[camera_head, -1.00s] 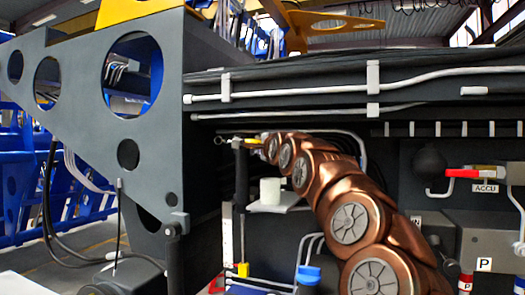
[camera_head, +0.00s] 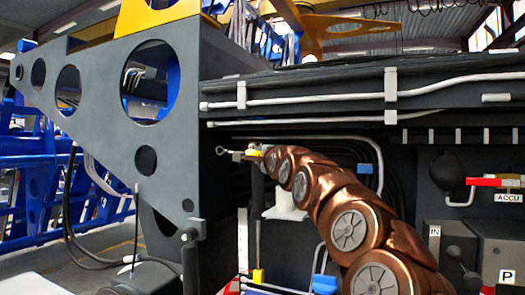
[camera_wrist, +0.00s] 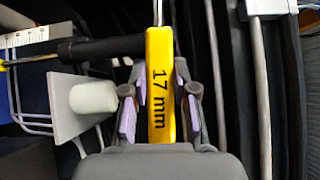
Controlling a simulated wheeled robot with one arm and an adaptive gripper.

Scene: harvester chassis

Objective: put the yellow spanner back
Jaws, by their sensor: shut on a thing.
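The yellow spanner (camera_wrist: 160,90), marked "17 mm", is between the two fingers of my gripper (camera_wrist: 161,103) in the wrist view. The gripper is shut on its yellow handle. The metal shaft runs out past the top of that view. In the head view the spanner's silver ring end (camera_head: 221,150) points left in front of the dark chassis opening. My gripper (camera_head: 256,152) is small there, at the end of the copper-coloured arm. No holder for the spanner can be made out clearly.
A white cup-like piece (camera_wrist: 93,97) on a white plate (camera_wrist: 65,105) is close left of the fingers. A black bar (camera_wrist: 100,48) lies near the spanner. Pale pipes (camera_wrist: 262,90) run at the right. The large grey chassis plate (camera_head: 90,100) bounds the left.

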